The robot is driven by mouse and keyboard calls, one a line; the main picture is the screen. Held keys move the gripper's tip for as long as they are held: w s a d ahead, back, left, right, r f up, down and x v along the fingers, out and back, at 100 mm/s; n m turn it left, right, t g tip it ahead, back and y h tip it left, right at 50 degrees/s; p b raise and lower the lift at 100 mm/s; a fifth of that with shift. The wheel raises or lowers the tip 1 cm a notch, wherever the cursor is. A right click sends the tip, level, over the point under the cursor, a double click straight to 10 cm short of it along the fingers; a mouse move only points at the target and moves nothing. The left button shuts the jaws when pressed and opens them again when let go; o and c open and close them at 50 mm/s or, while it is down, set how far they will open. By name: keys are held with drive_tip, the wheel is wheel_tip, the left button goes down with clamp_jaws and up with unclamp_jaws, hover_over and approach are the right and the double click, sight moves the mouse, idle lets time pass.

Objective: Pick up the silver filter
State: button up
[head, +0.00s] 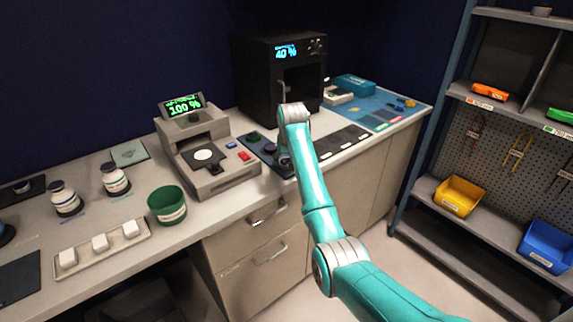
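I cannot pick out a silver filter for certain. A dark mat (262,160) on the counter holds small round items, among them a dark green one (254,136) and a dark one (270,149). My teal arm reaches over the mat's right side. My gripper (284,160) points down there, mostly hidden behind my own arm, so its fingers cannot be made out. Anything under it is hidden too. A grey machine (215,180) with a green "100 %" display stands left of the mat, with a white disc (203,155) on its black holder.
A black oven-like box (262,90) showing "40 %" stands behind my wrist. A green cup (167,206), two jars (65,198) and a tray of white blocks (100,256) are on the left. A blue mat (385,105) lies right; shelves (480,200) stand farther right.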

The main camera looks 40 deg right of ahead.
drive_tip(key=c, duration=0.3)
